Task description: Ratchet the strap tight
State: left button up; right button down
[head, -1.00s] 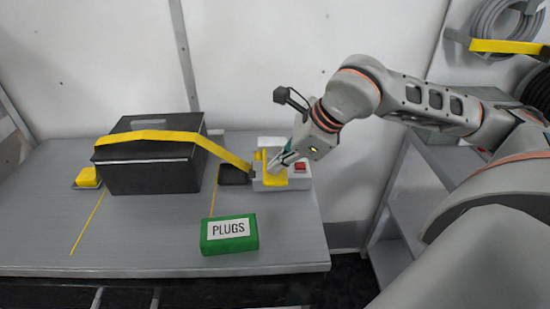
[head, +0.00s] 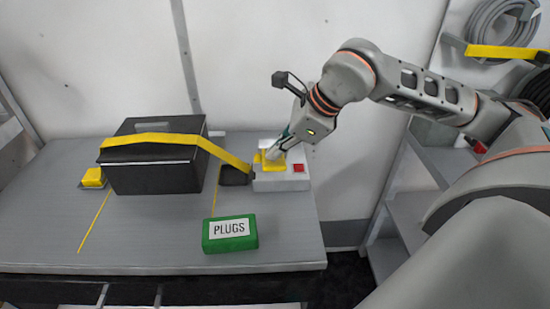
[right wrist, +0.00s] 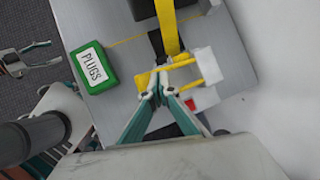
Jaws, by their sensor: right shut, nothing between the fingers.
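A grey ratchet unit (head: 282,182) with a red button (head: 298,168) and a yellow handle (head: 271,164) sits at the right end of the bench. A yellow strap (head: 228,157) runs from it over a black case (head: 150,174) to a yellow anchor (head: 93,178) at left. My right gripper (head: 273,153) is shut and empty, its tips at the handle. In the right wrist view, its teal fingers (right wrist: 154,97) meet beside the yellow handle bars (right wrist: 182,63); I cannot tell whether they touch. My left gripper (right wrist: 38,56) appears open and empty, away from the bench.
A green box labelled PLUGS (head: 230,234) lies near the front edge of the grey bench (head: 150,235). A dark pad (head: 233,177) lies between case and ratchet. The wall is close behind. Shelves with coiled hose (head: 500,30) stand at right.

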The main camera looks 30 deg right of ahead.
pick_arm(q)
jog(key=shift+w+r+p, duration=0.15)
jog(key=shift+r+p, duration=0.2)
jog(key=shift+r, duration=0.3)
pick_arm(e)
jog(key=shift+w+d+r, duration=0.15)
jog(key=shift+w+r, duration=0.05)
jog(key=shift+r, duration=0.45)
pick_arm(q)
jog(key=r+p, duration=0.2)
jog(key=r, duration=0.1)
jog(key=r+p, duration=0.1)
jog(key=shift+w+r+p, duration=0.15)
jog(key=shift+w+p, duration=0.15)
jog(key=shift+w, duration=0.05)
pick_arm(e)
jog(key=r, duration=0.1)
jog(key=w+r, duration=0.1)
jog(key=r, duration=0.1)
jog(key=d+r, duration=0.1)
jog(key=shift+w+r, duration=0.25)
jog(key=shift+r, duration=0.1)
dwell(0.4)
